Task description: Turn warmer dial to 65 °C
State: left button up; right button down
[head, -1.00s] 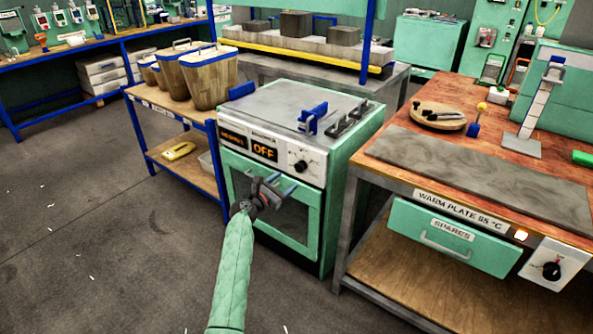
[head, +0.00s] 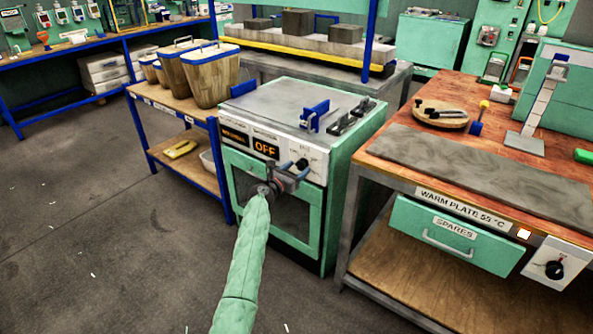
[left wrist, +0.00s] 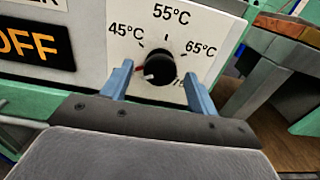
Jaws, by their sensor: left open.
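The warmer (head: 290,115) is a green and steel oven-like unit with an orange OFF display (head: 265,149). Its black dial (left wrist: 159,68) shows in the left wrist view on a white panel marked 45, 55 and 65 °C. Another mark at lower right is mostly hidden by a finger. A red mark sits at the knob's left side, below the 45 °C label. My left gripper (head: 296,170) is in front of the panel. In the left wrist view, its open blue fingers (left wrist: 158,74) stand either side of the dial; contact is unclear. My right gripper is not in view.
A bench at right bears a grey warm plate (head: 480,165) labelled 55 °C, with a green drawer (head: 450,237) and another black knob (head: 555,270) on its front. A shelf with wooden bins (head: 205,80) stands left.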

pick_arm(q)
jog(key=shift+w+d, duration=0.1)
jog(key=shift+w, duration=0.05)
jog(key=c, duration=1)
